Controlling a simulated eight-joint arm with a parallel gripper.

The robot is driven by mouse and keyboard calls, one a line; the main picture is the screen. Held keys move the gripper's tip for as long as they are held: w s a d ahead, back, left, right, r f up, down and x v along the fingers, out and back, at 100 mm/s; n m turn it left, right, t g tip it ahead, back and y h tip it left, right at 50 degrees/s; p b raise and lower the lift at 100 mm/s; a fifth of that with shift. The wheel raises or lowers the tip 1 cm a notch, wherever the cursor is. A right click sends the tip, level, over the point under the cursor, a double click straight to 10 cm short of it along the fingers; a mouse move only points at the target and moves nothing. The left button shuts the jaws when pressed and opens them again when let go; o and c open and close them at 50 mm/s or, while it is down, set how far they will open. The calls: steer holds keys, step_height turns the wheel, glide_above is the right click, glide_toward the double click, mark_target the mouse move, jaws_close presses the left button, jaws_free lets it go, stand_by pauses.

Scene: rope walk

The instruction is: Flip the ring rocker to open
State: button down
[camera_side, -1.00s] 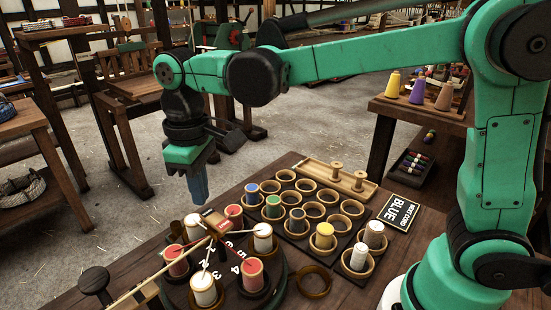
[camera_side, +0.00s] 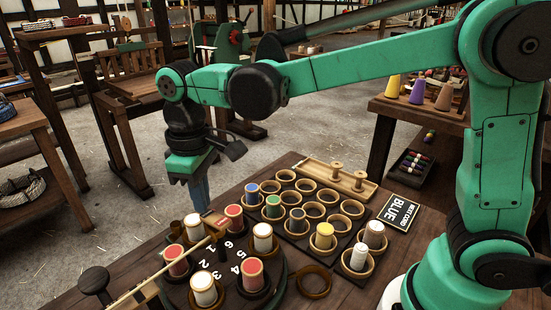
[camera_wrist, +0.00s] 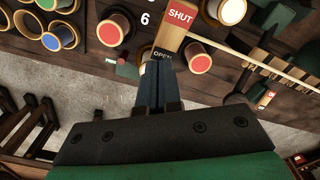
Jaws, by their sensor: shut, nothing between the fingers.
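The ring rocker (camera_wrist: 179,22) is a wooden bar in the wrist view, with a red SHUT label on its far end and a dark OPEN label (camera_wrist: 163,55) on its near end. In the side view the rocker (camera_side: 215,224) sits over the round spool plate. My gripper (camera_wrist: 153,66) is shut and empty, its fingertips at the OPEN end; I cannot tell whether they press on it. In the side view my gripper (camera_side: 201,208) points down beside the rocker, its tips close to it. The rocker's tilt is not clear.
Red and white spools (camera_side: 252,272) stand around the numbered plate (camera_side: 222,276). A rack of rings (camera_side: 297,226) with some spools lies to the right. A pale rod (camera_side: 158,272) runs from the rocker toward the lower left. A sign reading BLUE (camera_side: 399,212) lies at the right.

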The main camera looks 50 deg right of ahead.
step_height(320, 180, up, 8)
steer(key=shift+f, duration=0.15)
stand_by(0.6)
steer(key=s+d+f+m+t, duration=0.3)
steer(key=d+f, duration=0.1)
steer(key=d, duration=0.2)
steer(key=s+d+f+m+t, duration=0.3)
steer(key=s+d+f+t, duration=0.1)
steer(key=d, duration=0.2)
